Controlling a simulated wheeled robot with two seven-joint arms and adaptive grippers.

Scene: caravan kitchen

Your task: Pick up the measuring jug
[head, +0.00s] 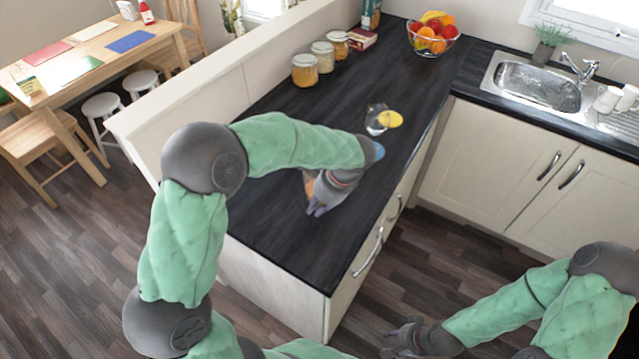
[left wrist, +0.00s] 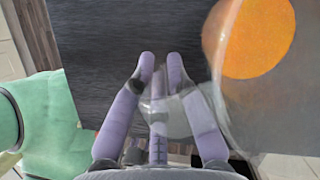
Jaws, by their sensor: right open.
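A clear jug with orange contents (head: 308,184) stands on the dark worktop, mostly hidden behind my left gripper (head: 318,208) in the head view. In the left wrist view the clear jug (left wrist: 225,75) fills the right side. Its clear handle (left wrist: 165,118) shows between the two purple fingers of my left gripper (left wrist: 160,62). The fingertips are a small gap apart; I cannot tell whether the fingers press on the handle. A second clear vessel with yellow contents (head: 382,119) sits farther back. My right gripper (head: 390,340) is open and empty, low over the floor.
Several lidded jars (head: 304,71) line the worktop's left edge. A fruit bowl (head: 432,38) stands at the back, with boxes (head: 361,38) beside it. The sink (head: 538,86) is at the right. The near worktop (head: 290,245) is clear.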

